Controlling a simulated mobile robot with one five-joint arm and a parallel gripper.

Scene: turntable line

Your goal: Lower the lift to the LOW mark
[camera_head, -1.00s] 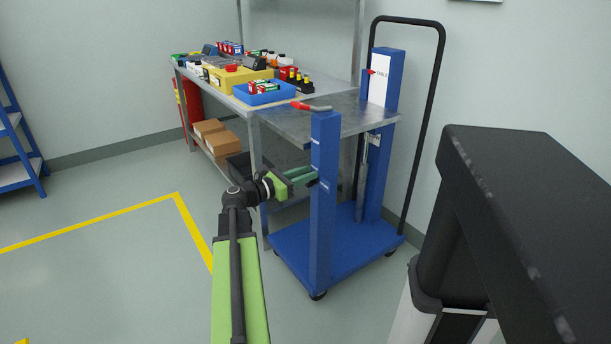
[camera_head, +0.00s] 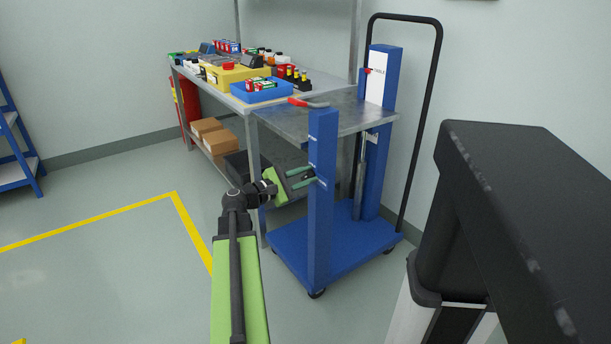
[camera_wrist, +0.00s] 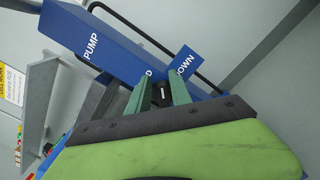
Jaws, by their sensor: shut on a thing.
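The lift (camera_head: 330,120) is a blue wheeled cart with a grey metal platform, raised about level with the workbench. A red pointer (camera_head: 367,71) sits near the top of its white scale plate (camera_head: 377,75); no LOW mark is readable. A blue front post (camera_head: 321,215) carries PUMP and DOWN labels in the wrist view, with the DOWN label (camera_wrist: 184,63) just beyond the fingers. My gripper (camera_head: 306,178) is at the side of this post. In the wrist view its green fingers are shut on a small dark control (camera_wrist: 162,94) near DOWN, mostly hidden between them.
A red-gripped lever (camera_head: 308,103) is at the post top, over the platform edge. A workbench (camera_head: 215,90) with bins and boxes stands behind and left. The black push handle (camera_head: 431,100) rises at the right. Floor at the left is clear, with yellow lines (camera_head: 90,220).

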